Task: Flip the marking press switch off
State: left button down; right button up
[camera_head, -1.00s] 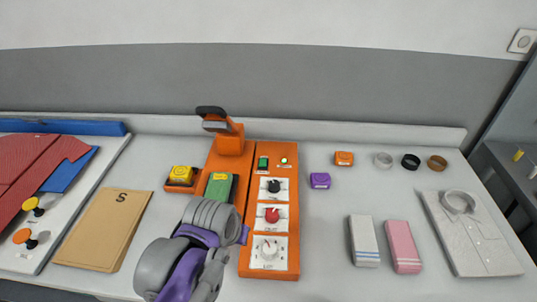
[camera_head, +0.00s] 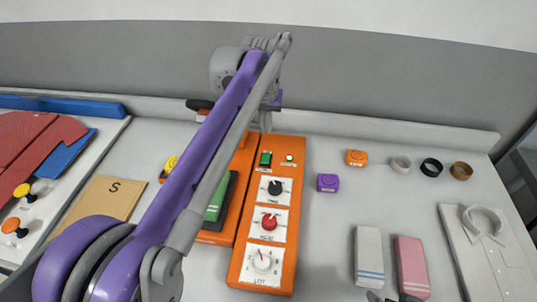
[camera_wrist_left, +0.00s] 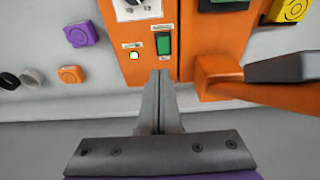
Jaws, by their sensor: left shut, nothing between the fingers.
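The orange marking press (camera_head: 285,215) has a green rocker switch (camera_head: 265,159) at the far end of its control panel. The switch also shows in the left wrist view (camera_wrist_left: 163,43), and the small lamp (camera_wrist_left: 134,55) beside it is lit. My left gripper (camera_head: 265,127) is shut and empty, just beyond the far edge of the panel. In the left wrist view its fingertips (camera_wrist_left: 158,74) point at the switch, a short way from it; I cannot tell their height above the panel. My left arm hides part of the press's left side.
The panel has several knobs, such as a red one (camera_head: 269,222). A purple block (camera_head: 327,182) and an orange block (camera_head: 357,158) stand to the right. The press's dark handle (camera_wrist_left: 285,68) sticks out beside my gripper. Dark tips at the bottom edge (camera_head: 390,298) may be my right gripper.

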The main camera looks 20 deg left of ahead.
pick_arm(q)
send_near(268, 162)
jog(key=x, duration=0.5)
jog(key=shift+w+a+f+b, duration=0.15)
jog(key=shift+w+b, duration=0.1)
jog(key=shift+b, duration=0.15)
pick_arm(e)
jog(key=shift+s+f, duration=0.1)
jog(key=shift+f, duration=0.4)
pick_arm(q)
jog(key=shift+s+f, duration=0.15)
jog(key=shift+f, duration=0.45)
pick_arm(e)
jog(key=shift+f, duration=0.1)
